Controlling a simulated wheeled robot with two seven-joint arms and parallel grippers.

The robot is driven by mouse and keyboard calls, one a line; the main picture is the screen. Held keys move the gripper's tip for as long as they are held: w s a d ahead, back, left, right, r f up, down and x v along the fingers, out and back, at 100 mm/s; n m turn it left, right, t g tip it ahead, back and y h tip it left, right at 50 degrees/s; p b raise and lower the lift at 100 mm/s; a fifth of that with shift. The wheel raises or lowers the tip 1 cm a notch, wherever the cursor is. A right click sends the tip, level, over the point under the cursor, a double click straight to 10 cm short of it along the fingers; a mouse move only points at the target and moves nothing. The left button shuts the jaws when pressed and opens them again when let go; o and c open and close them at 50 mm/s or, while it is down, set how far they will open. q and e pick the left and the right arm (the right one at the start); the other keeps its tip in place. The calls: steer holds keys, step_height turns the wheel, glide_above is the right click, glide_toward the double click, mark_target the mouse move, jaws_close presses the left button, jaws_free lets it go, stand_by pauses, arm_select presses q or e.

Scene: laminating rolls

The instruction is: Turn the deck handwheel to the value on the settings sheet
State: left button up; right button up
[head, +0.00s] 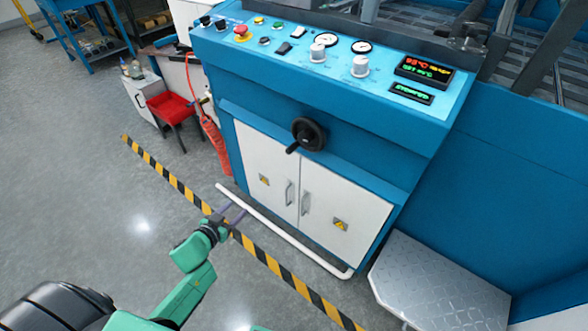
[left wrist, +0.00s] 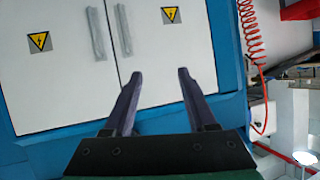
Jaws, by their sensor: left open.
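The black deck handwheel (head: 308,134) is on the front of the blue machine, above the white cabinet doors, with its crank handle pointing to the lower left. My left gripper (head: 231,204) is open and empty, lower and to the left of the handwheel and apart from it. In the left wrist view, the two spread fingers (left wrist: 160,76) face the white cabinet doors (left wrist: 70,75); the handwheel is outside that view. I cannot make out a settings sheet in either view. My right gripper is not in view.
The blue control panel (head: 285,58) carries knobs, gauges, a red button (head: 241,31) and a lit display (head: 424,70). A white rail (head: 285,232) runs low before the cabinet. A metal step (head: 435,285) stands at right. A red coiled hose (left wrist: 251,40) hangs beside the machine.

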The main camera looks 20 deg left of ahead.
arm_select(q)
steer(key=w+d+r+m+t+h+b, duration=0.1)
steer(key=w+d+r+t+h+b, duration=0.15)
steer(key=w+r, duration=0.2)
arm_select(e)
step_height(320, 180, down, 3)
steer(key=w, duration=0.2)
arm_select(q)
steer(key=m+t+h+b, duration=0.1)
steer(key=m+h+b, duration=0.1)
steer(key=m+h, duration=0.1)
glide_toward(289, 153)
steer(key=shift+n+t, duration=0.25)
steer(key=shift+n, duration=0.05)
steer(key=x, duration=0.3)
steer(key=b+x, duration=0.1)
steer(key=x, duration=0.3)
steer(key=b+x, duration=0.1)
steer(key=x, duration=0.2)
steer(key=shift+w+a+f, duration=0.1)
steer(key=shift+w+f, duration=0.15)
steer(key=shift+w, duration=0.35)
jaws_close()
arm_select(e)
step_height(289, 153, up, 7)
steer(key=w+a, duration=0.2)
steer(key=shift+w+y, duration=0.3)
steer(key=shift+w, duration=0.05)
